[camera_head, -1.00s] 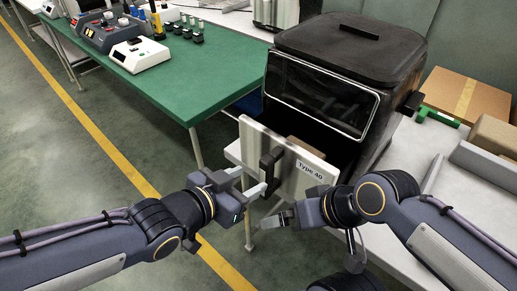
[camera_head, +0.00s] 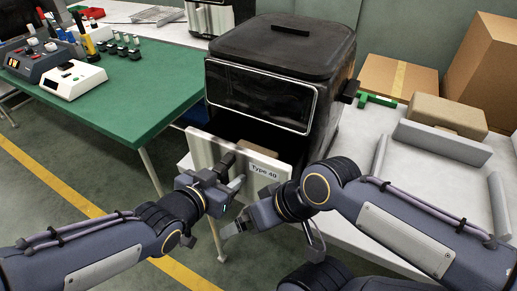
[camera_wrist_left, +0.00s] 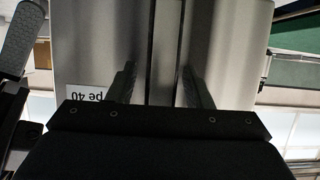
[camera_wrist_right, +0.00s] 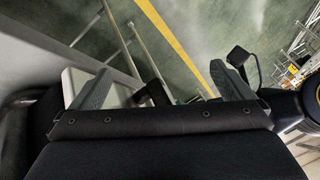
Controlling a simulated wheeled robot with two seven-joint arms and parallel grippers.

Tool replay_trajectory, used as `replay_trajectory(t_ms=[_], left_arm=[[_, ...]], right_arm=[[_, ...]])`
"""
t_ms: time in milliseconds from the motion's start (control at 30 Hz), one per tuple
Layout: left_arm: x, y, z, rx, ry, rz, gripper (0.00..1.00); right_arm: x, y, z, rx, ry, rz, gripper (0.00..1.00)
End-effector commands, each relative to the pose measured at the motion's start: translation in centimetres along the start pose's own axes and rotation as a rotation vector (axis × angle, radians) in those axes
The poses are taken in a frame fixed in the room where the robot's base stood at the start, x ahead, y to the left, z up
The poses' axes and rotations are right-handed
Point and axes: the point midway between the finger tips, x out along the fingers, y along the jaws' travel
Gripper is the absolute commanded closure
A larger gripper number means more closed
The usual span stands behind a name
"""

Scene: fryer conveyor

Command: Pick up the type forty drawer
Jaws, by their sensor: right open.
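The type forty drawer (camera_head: 200,149) has a pale front panel with a "Type 40" label and a black upright handle (camera_head: 227,164). It sits pulled partly out of the black fryer, and a brown item shows behind the panel. My left gripper (camera_head: 235,184) is at the handle. In the left wrist view its fingers (camera_wrist_left: 160,82) stand apart in front of the panel, with an upright handle-like strip between them. My right gripper (camera_head: 232,238) is open and empty, low in front of the panel. In the right wrist view its fingers (camera_wrist_right: 160,85) are wide apart.
The black fryer (camera_head: 270,90) stands on a pale table (camera_head: 365,215). Cardboard boxes (camera_head: 398,75), a green piece (camera_head: 376,101) and grey rails (camera_head: 440,142) lie to its right. A green table (camera_head: 130,90) with control devices stands left. Open floor lies in front.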

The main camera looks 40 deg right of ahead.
Motion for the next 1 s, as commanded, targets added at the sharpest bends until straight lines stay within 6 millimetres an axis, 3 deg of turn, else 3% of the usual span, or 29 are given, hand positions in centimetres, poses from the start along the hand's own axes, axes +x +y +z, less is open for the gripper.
replay_trajectory(t_ms=[33,333,767,1000], left_arm=[[0.0,0.0,0.0,0.000,0.000,0.000,0.61],[0.0,0.0,0.0,-0.001,-0.001,0.000,1.00],[-0.1,0.0,-0.4,0.000,0.008,-0.001,1.00],[-0.4,-0.1,-1.7,0.000,0.010,-0.003,1.00]], right_arm=[[0.0,0.0,0.0,0.000,0.000,0.000,0.00],[0.0,0.0,0.0,0.000,0.000,0.000,0.00],[-0.1,0.0,0.0,0.000,0.000,0.000,0.00],[-0.7,-0.3,-0.3,0.000,0.000,0.000,0.00]])
